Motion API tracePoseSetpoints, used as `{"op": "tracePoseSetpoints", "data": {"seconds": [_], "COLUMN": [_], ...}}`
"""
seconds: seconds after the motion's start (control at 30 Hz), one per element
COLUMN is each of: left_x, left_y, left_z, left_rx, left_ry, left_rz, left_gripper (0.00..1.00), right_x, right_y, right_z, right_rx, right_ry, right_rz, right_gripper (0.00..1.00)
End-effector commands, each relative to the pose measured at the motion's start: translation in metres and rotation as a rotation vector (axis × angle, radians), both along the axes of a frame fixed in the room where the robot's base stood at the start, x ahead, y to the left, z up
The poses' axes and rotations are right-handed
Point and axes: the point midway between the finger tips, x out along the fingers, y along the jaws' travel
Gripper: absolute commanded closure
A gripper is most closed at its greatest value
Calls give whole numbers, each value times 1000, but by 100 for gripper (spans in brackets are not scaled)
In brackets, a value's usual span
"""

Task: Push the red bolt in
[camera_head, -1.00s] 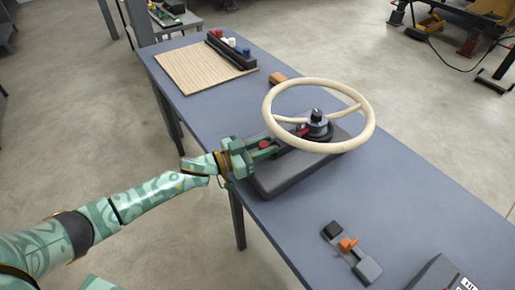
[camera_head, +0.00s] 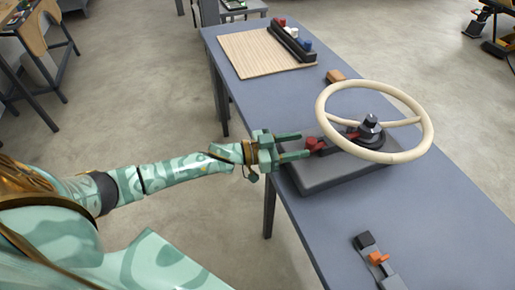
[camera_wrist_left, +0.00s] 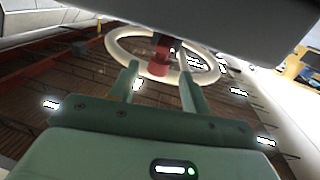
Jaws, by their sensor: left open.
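The red bolt (camera_head: 314,144) is a short red knob at the left end of a red bar that runs under the cream steering wheel (camera_head: 319,106). It stands above a dark grey base block (camera_head: 320,181) on the table. My left gripper (camera_head: 304,145) is open and empty, its two green fingers pointing at the bolt. The fingertips lie just left of the bolt; contact cannot be told. In the left wrist view the red bolt (camera_wrist_left: 158,60) shows between the open fingers (camera_wrist_left: 158,74), toward their tips. My right gripper is not in view.
The blue-grey table (camera_head: 455,215) is clear around the base. A brown block (camera_head: 336,76), a wooden board (camera_head: 258,58) and a black rack (camera_head: 291,45) with coloured pieces lie at the back.

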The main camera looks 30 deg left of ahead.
Motion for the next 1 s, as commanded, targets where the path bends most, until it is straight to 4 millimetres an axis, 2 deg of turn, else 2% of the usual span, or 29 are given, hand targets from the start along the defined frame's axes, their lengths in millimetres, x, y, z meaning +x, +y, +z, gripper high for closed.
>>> {"op": "tracePoseSetpoints", "data": {"seconds": [0.2, 0.4, 0.6, 1.0], "left_x": [-42, -67, -76, -76], "left_y": [45, 72, 82, 82], "left_z": [0, 0, 0, 0], "left_rx": [2, 1, -1, -1], "left_ry": [3, 2, -1, -1], "left_rz": [0, 0, -1, -1], "left_gripper": [53, 53, 53, 53], "right_x": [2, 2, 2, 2], "right_y": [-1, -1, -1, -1], "right_z": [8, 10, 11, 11], "right_rx": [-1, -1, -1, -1], "right_ry": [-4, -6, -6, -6], "right_rz": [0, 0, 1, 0], "right_gripper": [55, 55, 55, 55]}}
